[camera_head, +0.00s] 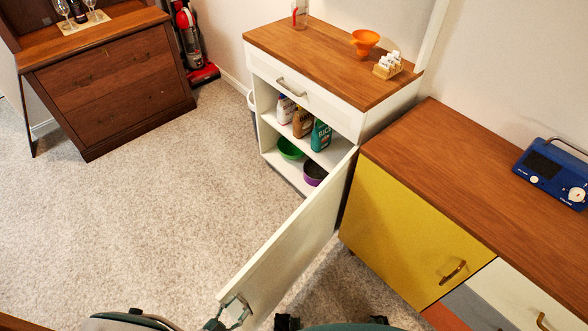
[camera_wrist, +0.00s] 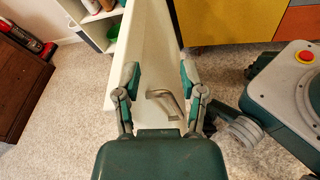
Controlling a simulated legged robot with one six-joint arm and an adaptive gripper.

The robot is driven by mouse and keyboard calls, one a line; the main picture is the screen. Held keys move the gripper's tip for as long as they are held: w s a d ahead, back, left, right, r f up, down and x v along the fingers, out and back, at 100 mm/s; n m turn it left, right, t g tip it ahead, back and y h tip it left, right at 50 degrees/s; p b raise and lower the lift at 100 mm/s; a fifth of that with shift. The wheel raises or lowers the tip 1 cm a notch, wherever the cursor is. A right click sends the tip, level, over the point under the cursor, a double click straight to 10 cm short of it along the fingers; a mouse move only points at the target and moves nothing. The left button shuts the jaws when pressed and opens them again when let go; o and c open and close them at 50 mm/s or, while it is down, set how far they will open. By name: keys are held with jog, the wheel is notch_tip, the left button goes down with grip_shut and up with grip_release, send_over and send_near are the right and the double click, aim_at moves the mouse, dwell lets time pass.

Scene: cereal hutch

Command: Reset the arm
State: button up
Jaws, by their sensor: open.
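My gripper (camera_wrist: 158,82) is open in the wrist view, with its two fingers apart on either side of the white door's end. The metal door handle (camera_wrist: 165,98) lies between and below the fingers, and I see no grip on it. In the head view the white hutch door (camera_head: 290,240) stands swung wide open toward me, and its handle (camera_head: 238,308) is at the bottom near my arm. The white hutch (camera_head: 376,124) with a wooden top is open, showing bottles and bowls on its shelves.
A yellow-fronted cabinet (camera_head: 405,235) with a blue radio (camera_head: 553,170) on top stands right of the door. A brown dresser (camera_head: 115,85) and a red vacuum (camera_head: 190,40) are at the back left. The carpet (camera_head: 150,210) left of the door is clear.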

jog(key=w+d+r+m+g+y, duration=0.1)
jog(key=w+d+r+m+g, duration=0.35)
jog(key=r, duration=0.25)
jog(key=w+d+r+m+g, duration=0.3)
jog(key=d+r+m, duration=0.2)
jog(key=r, duration=0.3)
jog(key=w+d+r+m+g+y, duration=0.1)
jog(key=w+d+r+m+g, duration=0.35)
jog(key=r, duration=0.25)
jog(key=s+d+r+m+t+y, duration=0.2)
jog(key=s+d+r+m+y, duration=0.1)
jog(key=d+r+m, duration=0.3)
jog(key=s+d+r+m+t+y, duration=0.2)
jog(key=d+r+m, duration=0.4)
jog(key=d+r, duration=0.3)
jog(key=shift+s+d+r+t+y, duration=0.3)
jog(key=shift+s+d+r+y, duration=0.15)
jog(key=shift+d+y, duration=0.25)
jog(key=shift+a, duration=0.1)
